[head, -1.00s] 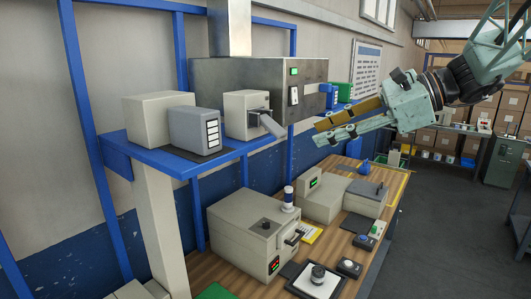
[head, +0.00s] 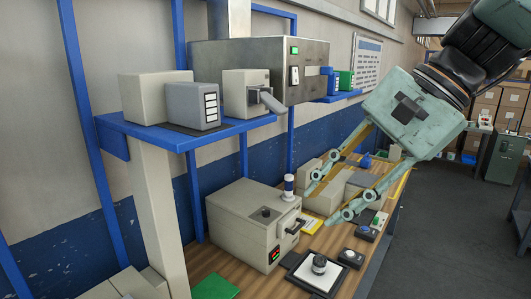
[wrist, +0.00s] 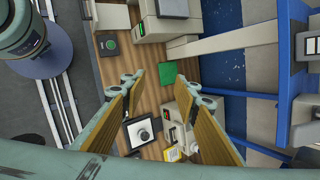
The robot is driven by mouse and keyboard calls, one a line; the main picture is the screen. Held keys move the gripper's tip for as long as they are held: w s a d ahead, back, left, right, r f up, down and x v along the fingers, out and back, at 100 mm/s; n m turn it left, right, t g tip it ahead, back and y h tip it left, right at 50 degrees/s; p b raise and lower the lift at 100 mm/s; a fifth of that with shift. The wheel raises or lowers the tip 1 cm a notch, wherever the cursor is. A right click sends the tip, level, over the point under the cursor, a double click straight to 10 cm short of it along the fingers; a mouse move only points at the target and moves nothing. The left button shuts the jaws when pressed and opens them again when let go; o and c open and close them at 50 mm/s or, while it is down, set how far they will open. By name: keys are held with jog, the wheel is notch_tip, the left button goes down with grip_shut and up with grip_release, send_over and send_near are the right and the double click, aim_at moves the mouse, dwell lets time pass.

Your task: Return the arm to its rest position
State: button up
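My gripper (head: 327,201) hangs from my arm on the right side of the head view, pointing down and to the left. Its two fingers are spread wide with nothing between them, so it is open and empty. It appears in front of the far part of the wooden bench (head: 226,264), above the small devices there. In the wrist view its fingers (wrist: 162,86) also stand apart, with bench top and a green mat (wrist: 167,72) visible between and beyond them. The arm's rest position is not marked in any view.
A beige machine with a handle (head: 250,222) stands on the bench, a lamp tower (head: 289,188) behind it. A round knob on a plate (head: 319,266) lies in front. A blue shelf (head: 190,138) holds several boxes. The grey floor on the right (head: 440,230) is clear.

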jog(key=s+d+f+n+t+h+b, duration=0.1)
jog(key=s+d+f+n+h+b, duration=0.2)
jog(key=s+f, duration=0.4)
jog(key=s+d+f+n+h+b, duration=0.3)
jog(key=s+d+f+n, duration=0.3)
jog(key=s, duration=0.6)
jog(key=shift+d+f+n+t+b, duration=0.3)
jog(key=shift+f+n+t+b, duration=0.1)
jog(key=shift+f+n+b, duration=0.2)
jog(key=shift+s, duration=0.2)
